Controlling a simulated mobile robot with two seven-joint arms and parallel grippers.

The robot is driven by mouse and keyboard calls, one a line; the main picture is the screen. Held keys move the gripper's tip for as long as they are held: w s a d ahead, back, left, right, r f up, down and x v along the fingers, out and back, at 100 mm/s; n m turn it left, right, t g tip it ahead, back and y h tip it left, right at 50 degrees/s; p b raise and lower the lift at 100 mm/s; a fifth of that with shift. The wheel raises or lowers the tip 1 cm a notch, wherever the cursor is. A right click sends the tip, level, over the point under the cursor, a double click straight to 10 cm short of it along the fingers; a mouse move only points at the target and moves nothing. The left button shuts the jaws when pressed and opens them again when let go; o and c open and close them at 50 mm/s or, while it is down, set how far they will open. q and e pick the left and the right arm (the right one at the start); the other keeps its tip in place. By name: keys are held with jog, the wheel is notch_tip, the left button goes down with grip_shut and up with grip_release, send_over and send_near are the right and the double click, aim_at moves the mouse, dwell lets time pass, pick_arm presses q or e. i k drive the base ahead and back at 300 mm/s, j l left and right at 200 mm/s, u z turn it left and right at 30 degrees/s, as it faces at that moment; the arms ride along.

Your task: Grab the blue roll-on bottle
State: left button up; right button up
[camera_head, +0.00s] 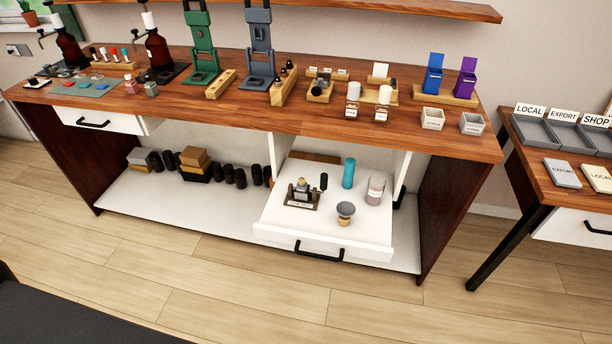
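A blue-teal upright cylinder (348,173) stands on the pulled-out white drawer (275,225) under the wooden worktop. It is the only tall blue bottle-like thing I see, but its top is too small to show whether it has a roller ball. A pinkish clear jar (375,189) stands to its right and a small dark cylinder (324,181) to its left. Neither of my grippers is in view.
A small grey-and-wood piece (345,213) and a dark stand (302,193) share the drawer. The worktop (290,118) above carries pump bottles, green and blue-grey presses, and blue and purple holders. Dark jars stand on the lower shelf. The floor in front is clear.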

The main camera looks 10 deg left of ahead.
aim_at(300, 189)
jog(key=l+u, duration=0.1)
jog(key=u, duration=0.45)
jog(key=i+l+u, duration=0.2)
jog(key=l+u, duration=0.2)
jog(key=l, duration=0.15)
jog(key=i+l+u, duration=0.3)
jog(key=l, duration=0.9)
